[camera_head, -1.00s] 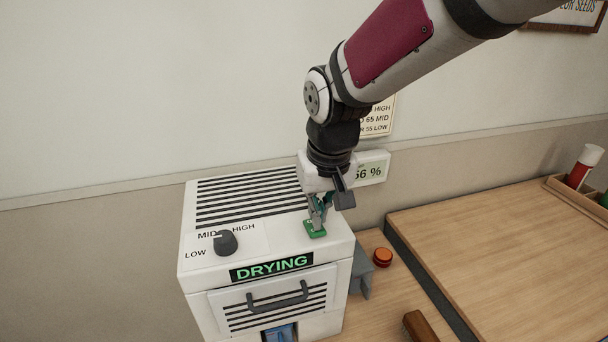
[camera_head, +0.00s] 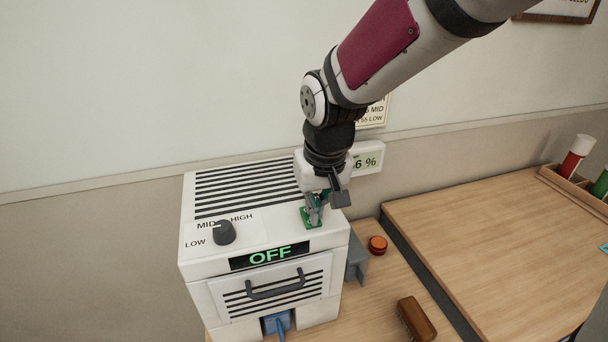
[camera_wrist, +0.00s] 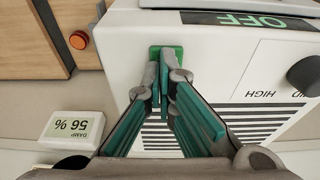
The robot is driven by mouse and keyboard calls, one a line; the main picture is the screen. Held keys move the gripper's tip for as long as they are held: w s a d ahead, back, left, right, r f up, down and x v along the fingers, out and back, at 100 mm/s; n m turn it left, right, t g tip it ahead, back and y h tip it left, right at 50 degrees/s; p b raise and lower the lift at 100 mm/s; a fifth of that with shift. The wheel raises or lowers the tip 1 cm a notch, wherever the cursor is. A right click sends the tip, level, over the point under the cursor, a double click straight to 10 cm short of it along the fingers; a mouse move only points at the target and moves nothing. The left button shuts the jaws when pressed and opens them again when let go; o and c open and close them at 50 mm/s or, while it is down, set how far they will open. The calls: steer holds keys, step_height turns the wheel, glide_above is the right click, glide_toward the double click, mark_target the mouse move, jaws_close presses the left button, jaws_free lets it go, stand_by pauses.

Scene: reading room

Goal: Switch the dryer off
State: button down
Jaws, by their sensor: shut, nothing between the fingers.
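The white dryer (camera_head: 205,268) stands on the wooden table, and its display (camera_head: 270,256) reads OFF in green letters. My gripper (camera_head: 313,222) is shut and empty, pointing down at the dryer's top right front corner. Its fingertips are at the green switch (camera_head: 304,211), and they hide part of it. In the wrist view the fingertips (camera_wrist: 164,92) overlap the green switch plate (camera_wrist: 179,52). I cannot tell whether they still touch it. The dark knob (camera_head: 224,232) on the dryer's top left points near MID.
An orange button (camera_head: 378,245) and a brush (camera_head: 416,319) are right of the dryer. A damp meter (camera_head: 367,160) reading 56 % stands behind. A wooden rack (camera_head: 565,186) holds bottles at far right. The right tabletop (camera_head: 480,215) is mostly clear.

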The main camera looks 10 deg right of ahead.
steer(key=shift+w+a, duration=0.1)
steer(key=shift+w, duration=0.45)
steer(key=shift+r, duration=0.3)
steer(key=s+f+p+v, duration=0.1)
steer(key=s+p+v, duration=0.1)
steer(key=v, duration=1)
steer(key=s+d+r+m+t, duration=0.2)
steer(key=s+d+r+t, duration=0.1)
steer(key=s+d, duration=0.8)
steer(key=shift+s+d+h, duration=0.3)
steer(key=shift+s+d, duration=0.1)
steer(key=shift+s, duration=2.05)
